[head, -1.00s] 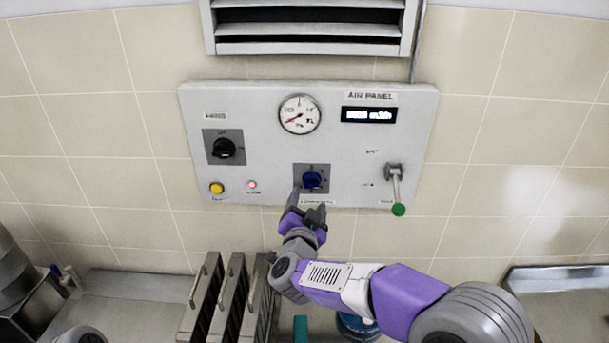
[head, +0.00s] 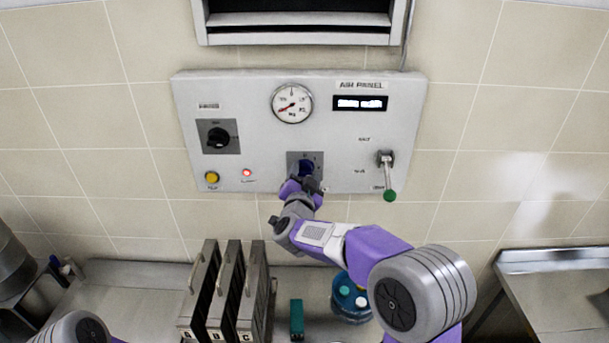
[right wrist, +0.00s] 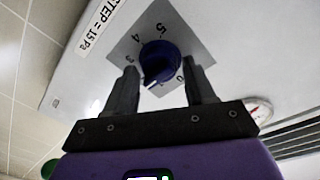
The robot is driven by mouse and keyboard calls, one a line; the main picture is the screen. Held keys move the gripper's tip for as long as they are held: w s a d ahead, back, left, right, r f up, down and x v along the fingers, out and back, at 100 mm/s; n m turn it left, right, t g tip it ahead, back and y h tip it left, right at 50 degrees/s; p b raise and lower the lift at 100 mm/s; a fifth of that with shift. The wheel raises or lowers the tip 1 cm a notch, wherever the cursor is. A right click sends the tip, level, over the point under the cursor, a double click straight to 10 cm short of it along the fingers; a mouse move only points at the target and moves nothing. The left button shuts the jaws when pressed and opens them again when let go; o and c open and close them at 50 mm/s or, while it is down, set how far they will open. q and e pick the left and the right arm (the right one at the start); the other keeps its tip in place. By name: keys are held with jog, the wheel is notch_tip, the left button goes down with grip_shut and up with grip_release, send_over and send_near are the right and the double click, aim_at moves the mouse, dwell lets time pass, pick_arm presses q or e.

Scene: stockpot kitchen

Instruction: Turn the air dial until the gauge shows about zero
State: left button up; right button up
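The air dial is a dark blue knob on a grey square plate; in the head view the dial (head: 306,168) is partly hidden by my right gripper (head: 308,184). In the right wrist view the dial (right wrist: 160,62) shows between and just beyond the fingertips of my right gripper (right wrist: 163,72). The fingers are open, one on each side, with gaps to the knob. The plate has numbers around it; the dial's exact setting is unclear. The round white gauge (head: 292,103) is above the dial, its red needle pointing to the lower left. Its figures are too small to read. My left gripper is out of view.
The panel (head: 270,125) also bears a black knob (head: 218,138), a yellow button (head: 212,178), a lit red lamp (head: 247,173), a blurred display (head: 360,103) and a green-tipped lever (head: 388,180). Below stand upright filters (head: 232,290) and a blue jar (head: 348,300).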

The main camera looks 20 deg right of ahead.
jog(key=c, duration=0.7)
jog(key=shift+s+d+f+m+y+b, duration=0.1)
jog(key=shift+m+y+b, duration=0.35)
jog(key=shift+m+b, duration=3.35)
jog(key=shift+d+f+m+y+b, duration=0.1)
jog(key=shift+m+y+b, duration=0.35)
jog(key=shift+m+b, duration=3.3)
jog(key=shift+m+p, duration=0.8)
jog(key=shift+m, duration=0.25)
jog(key=shift+r, duration=0.1)
jog(key=o, duration=1)
